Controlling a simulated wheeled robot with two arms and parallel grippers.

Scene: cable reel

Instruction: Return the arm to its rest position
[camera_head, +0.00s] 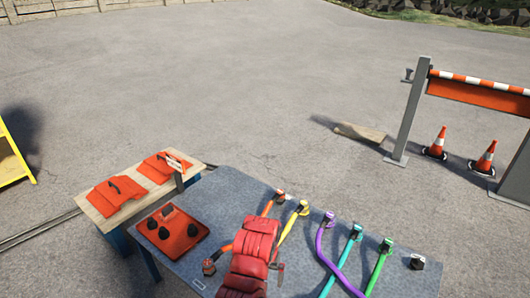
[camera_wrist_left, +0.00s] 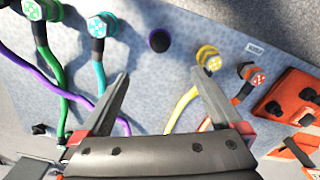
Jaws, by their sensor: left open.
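My left gripper (camera_wrist_left: 160,76) is open and empty in the left wrist view, its two fingers spread over the grey table. In the head view my red padded arm reaches over the table from the bottom and hides part of it; the fingers are not clear there. Plugs stand in a row: orange (camera_head: 280,196), yellow (camera_head: 303,207), purple (camera_head: 328,218), teal (camera_head: 356,232) and green (camera_head: 386,245), each with a cable. In the left wrist view the yellow plug (camera_wrist_left: 208,57) is beyond the right finger, and the teal plug (camera_wrist_left: 102,25) is left of the fingers. My right gripper is not in view.
The grey table (camera_head: 225,190) also carries an orange panel with black knobs (camera_head: 192,246) and a black fitting (camera_head: 417,262). A side bench holds orange covers (camera_head: 114,193). A barrier (camera_head: 409,115) and traffic cones (camera_head: 438,145) stand at right. Open pavement lies beyond.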

